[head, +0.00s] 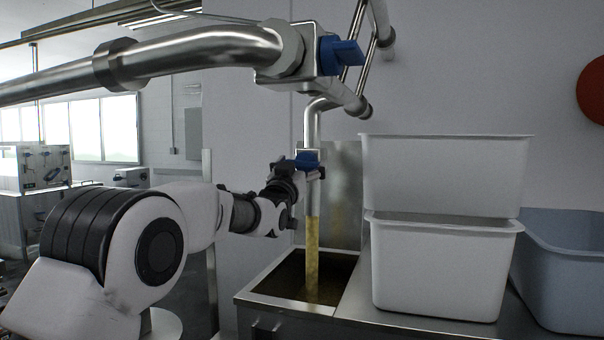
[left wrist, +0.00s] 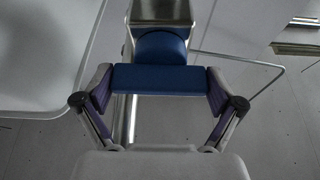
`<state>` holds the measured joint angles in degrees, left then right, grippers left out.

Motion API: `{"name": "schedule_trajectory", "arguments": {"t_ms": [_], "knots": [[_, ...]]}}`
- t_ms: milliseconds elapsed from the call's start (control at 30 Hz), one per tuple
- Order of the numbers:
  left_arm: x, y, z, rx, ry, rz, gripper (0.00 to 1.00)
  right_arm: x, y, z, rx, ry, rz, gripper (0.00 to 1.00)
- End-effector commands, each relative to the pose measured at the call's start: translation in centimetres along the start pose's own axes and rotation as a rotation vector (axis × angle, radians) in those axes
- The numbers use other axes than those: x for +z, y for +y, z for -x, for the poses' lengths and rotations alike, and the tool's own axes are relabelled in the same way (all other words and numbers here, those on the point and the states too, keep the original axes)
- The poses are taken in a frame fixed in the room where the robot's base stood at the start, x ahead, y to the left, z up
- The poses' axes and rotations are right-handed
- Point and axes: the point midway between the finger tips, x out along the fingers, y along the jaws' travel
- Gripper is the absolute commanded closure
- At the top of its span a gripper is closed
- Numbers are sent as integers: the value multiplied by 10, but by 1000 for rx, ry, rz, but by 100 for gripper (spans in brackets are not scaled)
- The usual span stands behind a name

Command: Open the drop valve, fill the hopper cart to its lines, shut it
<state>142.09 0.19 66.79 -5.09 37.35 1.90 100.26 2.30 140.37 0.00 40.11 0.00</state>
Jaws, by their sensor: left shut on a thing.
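The drop valve (head: 312,187) sits on the steel down pipe, with a blue handle (head: 307,156). My left gripper (head: 299,170) is shut on that handle; in the left wrist view its purple-padded fingers clamp the two ends of the blue bar (left wrist: 160,79). A yellowish stream (head: 312,250) pours from the valve's outlet, so it is open. The stream falls into the steel hopper cart (head: 285,307) below, where dark brownish contents show. The cart's fill lines and exact level cannot be made out. My right gripper is not in view.
A thick steel pipe (head: 190,52) with a second blue handle (head: 341,53) runs overhead. Two stacked white tubs (head: 445,265) and a blue-grey tub (head: 565,275) stand close to the right of the cart. A steel panel (head: 345,195) stands behind it.

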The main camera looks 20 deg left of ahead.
Motion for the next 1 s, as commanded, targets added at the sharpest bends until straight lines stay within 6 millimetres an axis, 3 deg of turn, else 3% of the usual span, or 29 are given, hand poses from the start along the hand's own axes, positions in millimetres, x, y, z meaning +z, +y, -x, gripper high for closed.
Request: {"name": "schedule_trajectory", "arguments": {"t_ms": [633,667,1000], "knots": [[0,0,0,-27,-2,65,41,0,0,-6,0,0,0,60],[0,0,0,-27,-2,65,0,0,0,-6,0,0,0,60],[0,0,1,-26,-1,63,0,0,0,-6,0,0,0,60]]}}
